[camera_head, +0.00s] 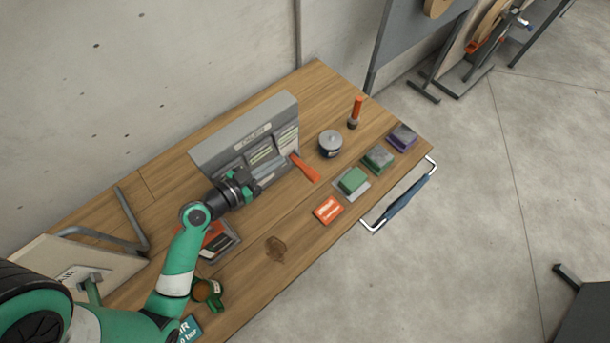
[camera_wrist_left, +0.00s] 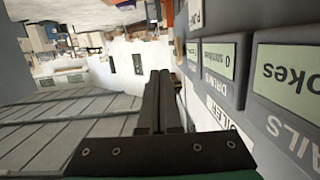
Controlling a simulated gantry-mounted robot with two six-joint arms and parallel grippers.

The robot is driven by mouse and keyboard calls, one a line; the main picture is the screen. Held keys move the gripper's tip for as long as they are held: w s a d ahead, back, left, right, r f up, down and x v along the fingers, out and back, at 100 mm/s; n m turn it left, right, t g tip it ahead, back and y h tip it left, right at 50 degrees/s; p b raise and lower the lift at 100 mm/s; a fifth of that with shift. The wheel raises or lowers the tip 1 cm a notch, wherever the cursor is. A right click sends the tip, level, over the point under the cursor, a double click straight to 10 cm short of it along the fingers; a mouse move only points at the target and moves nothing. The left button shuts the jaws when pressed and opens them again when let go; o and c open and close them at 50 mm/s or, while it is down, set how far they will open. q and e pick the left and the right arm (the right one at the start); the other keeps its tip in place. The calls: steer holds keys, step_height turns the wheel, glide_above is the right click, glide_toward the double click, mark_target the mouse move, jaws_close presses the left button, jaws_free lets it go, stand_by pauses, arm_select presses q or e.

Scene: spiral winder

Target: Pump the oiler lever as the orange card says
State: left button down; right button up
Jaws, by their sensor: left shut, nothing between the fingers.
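The grey panel box (camera_head: 215,152) stands at the back of the wooden bench, with a row of labelled displays on its front. An orange lever (camera_head: 305,168) sticks out near its right end. The orange card (camera_head: 327,210) lies flat near the bench's front edge; its writing is too small to read. My left gripper (camera_head: 272,165) is shut and empty, in front of the panel and left of the lever, apparently apart from it. In the left wrist view its shut fingers (camera_wrist_left: 160,100) point along the panel displays (camera_wrist_left: 285,75), one of which reads "strokes". My right gripper is out of view.
A round dark pot (camera_head: 330,144) and an orange-handled tool (camera_head: 355,112) stand right of the panel. Green (camera_head: 353,180), grey-green (camera_head: 378,157) and purple (camera_head: 402,136) blocks line the right end. A mug (camera_head: 210,292) stands by my arm. The front middle is mostly clear.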

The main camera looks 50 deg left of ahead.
arm_select(q)
steer(key=shift+n+h, duration=0.5)
steer(key=s+d+f, duration=0.2)
steer(key=s+f, duration=0.1)
steer(key=shift+d+f, duration=0.3)
steer(key=shift+d, duration=0.05)
steer(key=shift+w, duration=0.15)
glide_above(303, 167)
steer(key=s+d, duration=0.3)
step_height(303, 167, down, 2)
steer(key=shift+w+d+f+b, duration=0.15)
steer(key=shift+f+b, duration=0.1)
steer(key=shift+f, duration=0.85)
steer(key=shift+w+f+b, duration=0.15)
steer(key=shift+f+b, duration=0.1)
steer(key=shift+f, duration=0.85)
